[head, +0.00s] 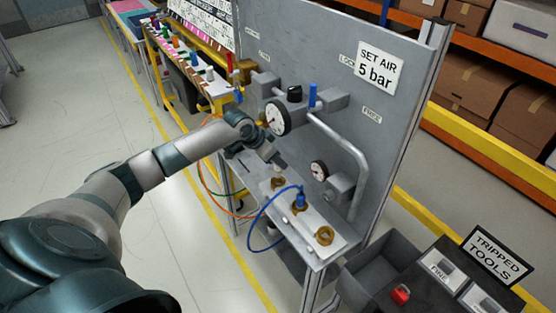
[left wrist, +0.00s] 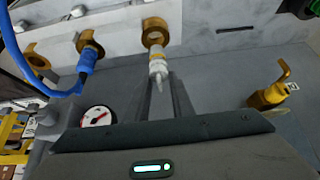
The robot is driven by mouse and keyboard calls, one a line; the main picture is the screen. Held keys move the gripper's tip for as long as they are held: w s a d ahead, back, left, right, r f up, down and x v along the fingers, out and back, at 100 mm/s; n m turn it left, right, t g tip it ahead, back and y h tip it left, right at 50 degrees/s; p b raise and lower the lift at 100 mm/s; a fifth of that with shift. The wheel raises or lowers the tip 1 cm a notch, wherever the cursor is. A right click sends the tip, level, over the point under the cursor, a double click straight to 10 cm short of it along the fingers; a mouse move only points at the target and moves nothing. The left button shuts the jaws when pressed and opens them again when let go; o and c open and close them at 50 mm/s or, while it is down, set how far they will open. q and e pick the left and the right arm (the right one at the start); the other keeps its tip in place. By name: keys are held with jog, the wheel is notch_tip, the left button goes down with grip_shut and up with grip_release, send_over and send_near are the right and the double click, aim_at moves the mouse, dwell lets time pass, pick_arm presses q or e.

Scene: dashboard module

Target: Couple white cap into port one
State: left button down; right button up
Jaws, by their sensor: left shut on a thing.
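The white cap (left wrist: 156,68), with a yellow band, is between the fingers of my left gripper (left wrist: 166,100) in the left wrist view. Its far end overlaps the brass end port (left wrist: 154,33); I cannot tell whether it is inside or only in front of it. In the head view my left gripper (head: 272,158) is just above this port (head: 278,183), at the strip's far end, with the cap mostly hidden. Port numbers are not readable. My right gripper is not in view.
A blue plug (head: 299,201) with a blue hose sits in the middle port. The near port (head: 324,235) is empty. A grey panel with gauges (head: 278,117) and pipe (head: 345,150) rises behind the strip. A dark bin (head: 375,270) stands at the near right.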

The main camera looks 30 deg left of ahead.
aim_at(275, 169)
pick_arm(q)
jog(key=shift+f+b, duration=0.6)
jog(key=shift+f, duration=0.25)
jog(key=shift+f+b, duration=0.55)
jog(key=shift+f, duration=0.7)
jog(key=shift+f+b, duration=0.35)
jog(key=shift+f, duration=0.4)
dwell(1.0)
jog(key=c, duration=1.4)
grip_release()
jog(key=shift+c, duration=0.2)
jog(key=shift+r, duration=0.15)
jog(key=b+v, duration=0.4)
jog(key=v, duration=1.3)
